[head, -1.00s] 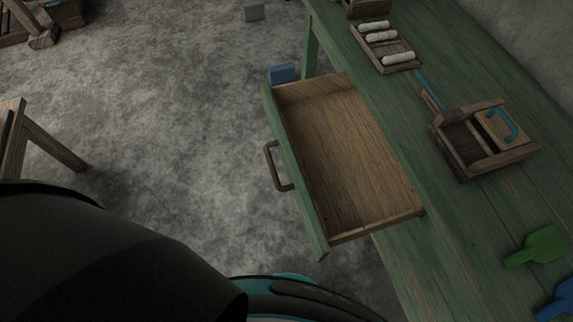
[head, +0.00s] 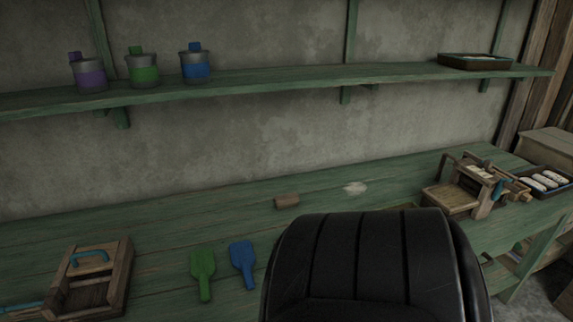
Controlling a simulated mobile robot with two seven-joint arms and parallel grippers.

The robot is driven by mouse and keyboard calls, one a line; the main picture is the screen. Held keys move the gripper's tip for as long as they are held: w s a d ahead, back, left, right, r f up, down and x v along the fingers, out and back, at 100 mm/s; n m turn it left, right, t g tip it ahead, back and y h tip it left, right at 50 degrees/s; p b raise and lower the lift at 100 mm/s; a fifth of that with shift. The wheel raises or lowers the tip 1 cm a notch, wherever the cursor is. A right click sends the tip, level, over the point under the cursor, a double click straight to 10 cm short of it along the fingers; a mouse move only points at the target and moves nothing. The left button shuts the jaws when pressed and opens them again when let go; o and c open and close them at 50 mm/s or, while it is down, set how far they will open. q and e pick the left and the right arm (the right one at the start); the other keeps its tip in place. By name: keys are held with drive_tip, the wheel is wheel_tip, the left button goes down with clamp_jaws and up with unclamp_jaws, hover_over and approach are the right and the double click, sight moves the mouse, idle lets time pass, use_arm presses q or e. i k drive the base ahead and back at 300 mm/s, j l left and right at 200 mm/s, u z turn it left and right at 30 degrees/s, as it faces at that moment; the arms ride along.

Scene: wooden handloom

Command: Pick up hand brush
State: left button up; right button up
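No thing in the head view is clearly a hand brush, so I cannot tell which one it is. A wooden box (head: 125,277) stands at the left of the green bench, holding a wooden block with a blue loop handle (head: 90,257). A blue stick handle (head: 22,307) juts out at its left, cut by the frame edge. A green paddle-shaped tool (head: 203,271) and a blue one (head: 243,262) lie to the right. A small brown block (head: 287,201) lies farther back. Neither gripper shows; a large black part of mine hides the front middle of the bench.
A wooden device (head: 456,197) and a tray of white rolls (head: 546,182) stand at the bench's right. Above, a green shelf (head: 270,83) carries purple, green and blue-marked tins (head: 142,73) and a dark tray (head: 474,62). The bench's back middle is mostly clear.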

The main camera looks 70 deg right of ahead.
sight(289, 199)
drive_tip(key=k+z, duration=0.2)
drive_tip(key=z, duration=0.2)
drive_tip(key=k+l+z, duration=0.1)
drive_tip(key=z, duration=0.3)
drive_tip(key=i+z, duration=0.1)
drive_tip(key=z, duration=0.4)
drive_tip(key=i+l+z, duration=0.1)
drive_tip(key=z, duration=0.9)
drive_tip(key=i+j, duration=0.15)
